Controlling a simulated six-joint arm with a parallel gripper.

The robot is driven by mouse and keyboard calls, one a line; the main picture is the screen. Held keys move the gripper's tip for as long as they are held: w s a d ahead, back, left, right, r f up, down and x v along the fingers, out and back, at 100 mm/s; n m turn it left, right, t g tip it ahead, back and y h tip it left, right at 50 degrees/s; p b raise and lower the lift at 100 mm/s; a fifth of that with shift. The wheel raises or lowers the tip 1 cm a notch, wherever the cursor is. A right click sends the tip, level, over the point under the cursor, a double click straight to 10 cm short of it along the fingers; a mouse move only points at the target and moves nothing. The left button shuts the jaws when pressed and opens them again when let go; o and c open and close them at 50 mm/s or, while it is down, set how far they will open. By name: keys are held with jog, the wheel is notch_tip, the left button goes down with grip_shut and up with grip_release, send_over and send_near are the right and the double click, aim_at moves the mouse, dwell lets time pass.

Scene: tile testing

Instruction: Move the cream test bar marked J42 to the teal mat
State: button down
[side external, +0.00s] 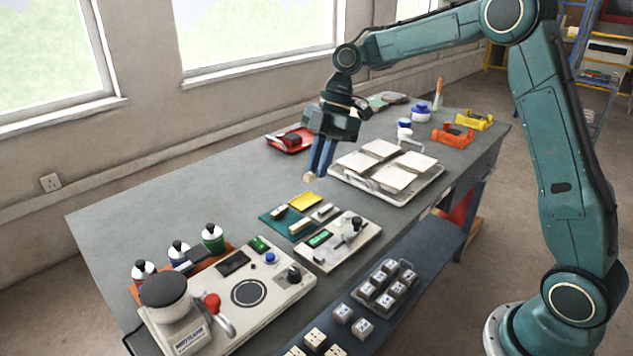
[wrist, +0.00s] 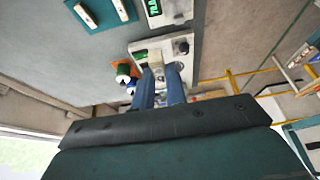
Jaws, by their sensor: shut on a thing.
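My gripper (side external: 314,174) is shut on a small cream bar (side external: 308,177), held above the bench between the white tray and the teal mat. In the wrist view the blue fingers (wrist: 159,75) point away, with a cream piece (wrist: 155,59) at their tips. Its marking cannot be read, so I cannot tell if it is J42. The teal mat (side external: 272,221) lies nearer the camera, below the gripper in the side view, with a few cream bars (side external: 300,226) on it. The wrist view shows part of the mat (wrist: 101,17) with two bars on it.
A yellow pad (side external: 305,200) lies by the mat's far edge. A tester with a green display (side external: 337,244) stands right of the mat. A white tray of tiles (side external: 425,195) and a red tray (side external: 289,146) lie behind. A larger machine (side external: 215,300) stands in front.

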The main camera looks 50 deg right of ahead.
send_over(287, 222)
jog(key=d, duration=0.1)
notch_tip(287, 222, down, 11)
jog(key=shift+d+f, duration=0.1)
jog(key=shift+d, duration=0.05)
jog(key=shift+f, duration=0.2)
jog(key=shift+f, duration=3)
jog(key=shift+f, duration=0.3)
jog(key=c, duration=1.3)
grip_release()
jog(key=shift+c, duration=0.2)
jog(key=shift+o, duration=0.4)
jog(key=o, duration=0.3)
